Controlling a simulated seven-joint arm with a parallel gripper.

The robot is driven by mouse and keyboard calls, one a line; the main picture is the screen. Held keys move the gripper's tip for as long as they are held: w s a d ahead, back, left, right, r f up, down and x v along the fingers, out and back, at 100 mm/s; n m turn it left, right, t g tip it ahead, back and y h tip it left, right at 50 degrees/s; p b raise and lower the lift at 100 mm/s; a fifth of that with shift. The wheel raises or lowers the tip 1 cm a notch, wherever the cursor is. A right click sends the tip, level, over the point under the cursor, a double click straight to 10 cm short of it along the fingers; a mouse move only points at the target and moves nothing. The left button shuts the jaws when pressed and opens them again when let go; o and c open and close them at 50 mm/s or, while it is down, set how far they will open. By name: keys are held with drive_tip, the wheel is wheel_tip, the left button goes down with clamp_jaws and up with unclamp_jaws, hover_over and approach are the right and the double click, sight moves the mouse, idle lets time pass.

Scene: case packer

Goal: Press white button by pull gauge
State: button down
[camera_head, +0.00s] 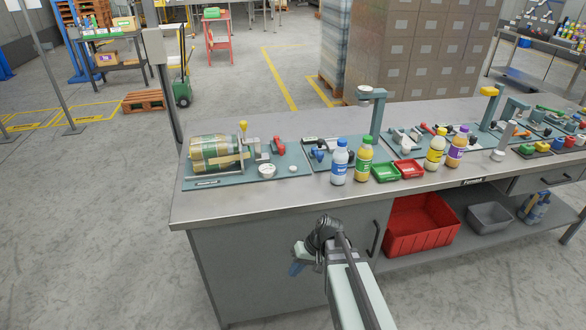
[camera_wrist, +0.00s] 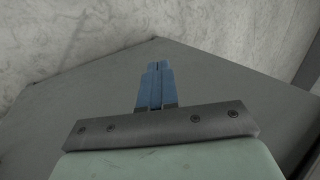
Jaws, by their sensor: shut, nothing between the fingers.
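My gripper (camera_head: 297,268) hangs in front of the bench, below the top's front edge, with its blue fingers pointing down. In the wrist view my gripper (camera_wrist: 157,66) is shut and empty, with bench side panel and floor beyond. A white round piece (camera_head: 267,170) lies on the left teal board, right of a wrapped roll; I cannot tell whether it is a dial or a button. Another small white round piece (camera_head: 498,155) sits on the bench at the right, beside a slanted grey-white part. Which one is by the pull gauge is too small to tell. My gripper touches neither.
Bottles, including a blue-capped white one (camera_head: 340,161), stand along the front of the bench top (camera_head: 330,195). Teal posts (camera_head: 377,112) rise behind. A red bin (camera_head: 422,225) is on the lower shelf.

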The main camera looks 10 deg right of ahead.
sight(295, 168)
drive_tip(key=w+r+t+y, duration=0.1)
drive_tip(key=w+r, duration=0.2)
drive_tip(key=r, duration=0.3)
drive_tip(key=w+r+n+t, duration=0.1)
drive_tip(key=w+r, duration=0.1)
drive_tip(key=r, duration=0.5)
drive_tip(key=w+d+r+t+y, duration=0.1)
drive_tip(key=w+r, duration=0.2)
drive_tip(key=r, duration=0.4)
drive_tip(key=shift+w+d+r+n+y, duration=0.1)
drive_tip(key=shift+w+r+n+y, duration=0.2)
drive_tip(key=shift+w+n, duration=0.1)
drive_tip(key=w+d+r, duration=0.1)
drive_tip(key=w, duration=0.2)
drive_tip(key=w+r+m+t+h, duration=0.1)
drive_tip(key=w+r, duration=0.1)
drive_tip(key=w, duration=0.2)
drive_tip(key=w+d+r+m+t, duration=0.1)
drive_tip(key=w, duration=0.2)
drive_tip(key=shift+w+d+r+h, duration=0.3)
drive_tip(key=shift+w+d+r, duration=0.05)
drive_tip(key=w+d+r+m+t+h, duration=0.1)
drive_tip(key=w+d+r+m+t, duration=0.1)
drive_tip(key=w+r, duration=0.5)
drive_tip(key=shift+w+d+t+h, duration=0.2)
drive_tip(key=shift+w+t+h, duration=0.1)
drive_tip(key=shift+w, duration=0.85)
drive_tip(key=shift+f, duration=4.35)
drive_tip(key=shift+f, duration=0.25)
drive_tip(key=shift+f, duration=0.15)
